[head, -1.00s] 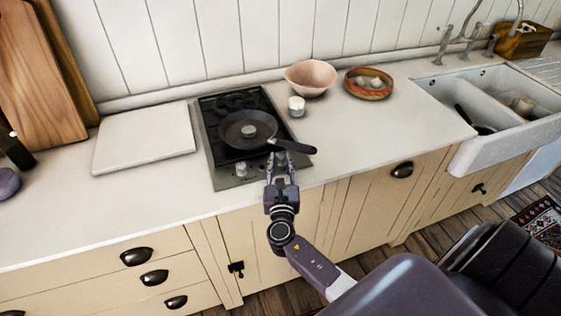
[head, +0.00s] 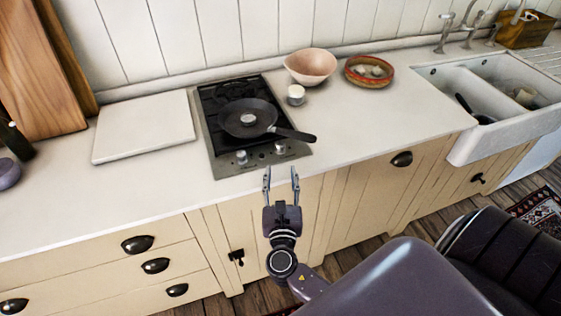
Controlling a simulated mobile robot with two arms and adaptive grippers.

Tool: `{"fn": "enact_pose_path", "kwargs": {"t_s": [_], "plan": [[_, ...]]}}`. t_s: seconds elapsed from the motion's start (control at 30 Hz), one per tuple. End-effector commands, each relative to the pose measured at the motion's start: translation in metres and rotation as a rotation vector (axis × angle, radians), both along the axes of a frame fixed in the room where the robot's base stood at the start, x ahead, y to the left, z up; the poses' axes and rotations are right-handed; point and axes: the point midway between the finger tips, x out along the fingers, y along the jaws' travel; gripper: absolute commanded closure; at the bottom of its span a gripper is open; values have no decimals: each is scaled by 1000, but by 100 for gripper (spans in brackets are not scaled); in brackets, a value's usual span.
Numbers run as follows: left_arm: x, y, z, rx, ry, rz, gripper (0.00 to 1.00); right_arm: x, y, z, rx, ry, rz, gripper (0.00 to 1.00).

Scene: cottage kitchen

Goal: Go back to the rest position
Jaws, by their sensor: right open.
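My right gripper (head: 281,182) is open and empty. It shows in the head view just in front of the counter's front edge, below the hob, with its two fingers apart and pointing toward the counter. A dark frying pan (head: 236,122) sits on the hob (head: 228,160), its handle pointing right and toward the front. The gripper is apart from the pan handle. My left gripper is not in view.
On the counter (head: 120,195) are a white board (head: 145,125), a pink bowl (head: 311,65), a small white pot (head: 296,94) and a red-rimmed bowl (head: 369,72). A double sink (head: 500,135) is at the right. Cabinets with dark handles (head: 402,159) run below the counter edge.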

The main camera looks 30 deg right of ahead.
Motion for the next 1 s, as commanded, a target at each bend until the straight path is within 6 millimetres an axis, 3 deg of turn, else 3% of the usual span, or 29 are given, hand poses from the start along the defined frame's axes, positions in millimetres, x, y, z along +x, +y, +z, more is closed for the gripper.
{"fn": "enact_pose_path", "kwargs": {"t_s": [0.2,0.77,0.87,1.0], "plan": [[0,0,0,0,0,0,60,-16,10,0,-1,-1,-1,60],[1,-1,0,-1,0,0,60,-17,9,0,6,-3,-3,60],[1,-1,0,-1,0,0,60,-23,2,-1,86,-26,-33,60],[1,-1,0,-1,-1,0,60,-48,-22,-11,399,-120,-159,60]]}}
